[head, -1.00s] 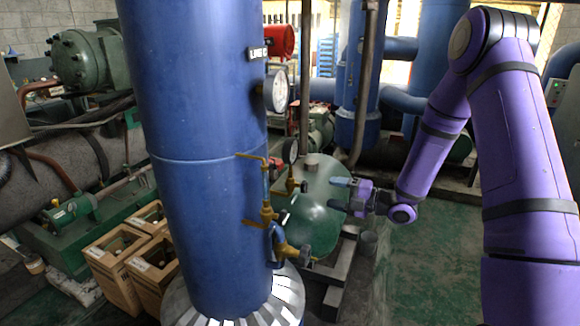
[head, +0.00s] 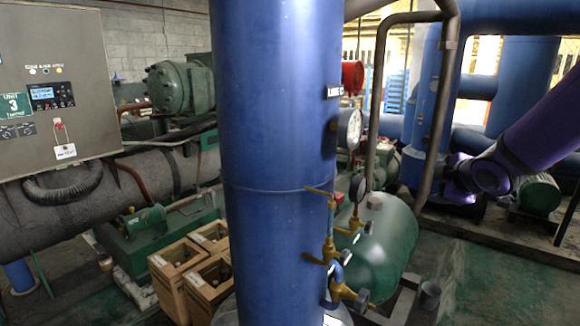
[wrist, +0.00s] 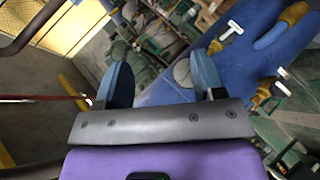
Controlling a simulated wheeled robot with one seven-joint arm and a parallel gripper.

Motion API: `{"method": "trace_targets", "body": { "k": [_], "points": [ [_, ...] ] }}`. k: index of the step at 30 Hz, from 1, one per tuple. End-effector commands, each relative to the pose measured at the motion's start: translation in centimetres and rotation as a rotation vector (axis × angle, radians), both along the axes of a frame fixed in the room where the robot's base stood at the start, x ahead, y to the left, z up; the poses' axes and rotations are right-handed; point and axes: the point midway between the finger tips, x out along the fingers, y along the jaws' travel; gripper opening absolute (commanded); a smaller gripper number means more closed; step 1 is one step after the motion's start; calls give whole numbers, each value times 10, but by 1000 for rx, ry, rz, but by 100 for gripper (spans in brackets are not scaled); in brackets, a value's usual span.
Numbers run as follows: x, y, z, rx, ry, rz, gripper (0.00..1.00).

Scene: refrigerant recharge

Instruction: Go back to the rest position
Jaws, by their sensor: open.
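My gripper (wrist: 160,80) shows in the wrist view with its two blue-grey fingers apart and nothing between them. In the head view my purple arm comes in from the right edge. Its wrist end is near the blue pipes at the back right, and the fingers cannot be made out there. The big blue vertical column (head: 275,150) stands in the middle of the head view, apart from my arm. Brass valves (head: 335,250) with a gauge (head: 357,188) sit on its right side. They also show tilted in the wrist view (wrist: 290,14).
A green tank (head: 385,235) stands behind the valves. A control panel (head: 60,80) is at the left. A bent grey pipe (head: 440,110) rises at the right. Green floor (head: 500,285) is clear at the lower right.

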Motion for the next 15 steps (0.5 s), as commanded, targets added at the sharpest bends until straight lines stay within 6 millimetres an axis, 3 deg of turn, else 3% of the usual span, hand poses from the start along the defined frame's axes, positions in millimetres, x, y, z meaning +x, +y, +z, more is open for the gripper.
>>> {"method": "trace_targets", "body": {
  "k": [1, 6, 15],
  "points": [
    [-13, -1, 13, 25, 12, -63, 63],
    [-59, -5, 40, 148, 81, -288, 63],
    [-159, 3, 68, 431, 219, -645, 63]
  ]
}}
